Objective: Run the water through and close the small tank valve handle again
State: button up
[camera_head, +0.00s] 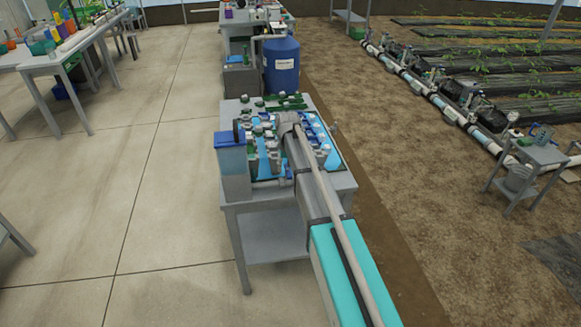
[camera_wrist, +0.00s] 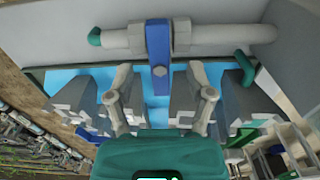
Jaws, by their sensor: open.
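The blue valve handle (camera_wrist: 158,55) sits on a pale pipe (camera_wrist: 215,36) in the wrist view and lies crosswise to the pipe. It also shows in the head view (camera_head: 289,172), beside my arm. My gripper (camera_wrist: 160,78) is open, with one grey finger on each side of the handle's free end. A gap shows on both sides of the handle, and I cannot tell the depth between them. The small tank (camera_head: 236,170) with a blue top stands at the left front of the skid table. In the head view my arm hides much of the skid's middle, and my fingertips cannot be made out.
The skid table (camera_head: 341,181) carries grey fittings and blue panels close around my gripper. A blue barrel (camera_head: 281,66) stands behind it. A small grey table (camera_head: 541,153) stands on the soil at right. The concrete floor (camera_head: 150,205) at left is clear.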

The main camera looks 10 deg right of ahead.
jog(key=shift+f+b, duration=1)
jog(key=shift+f, duration=0.2)
jog(key=shift+c, duration=0.2)
grip_shut()
jog(key=n, duration=0.4)
jog(key=shift+n, duration=0.3)
jog(key=n, duration=1.4)
jog(key=shift+n, duration=0.4)
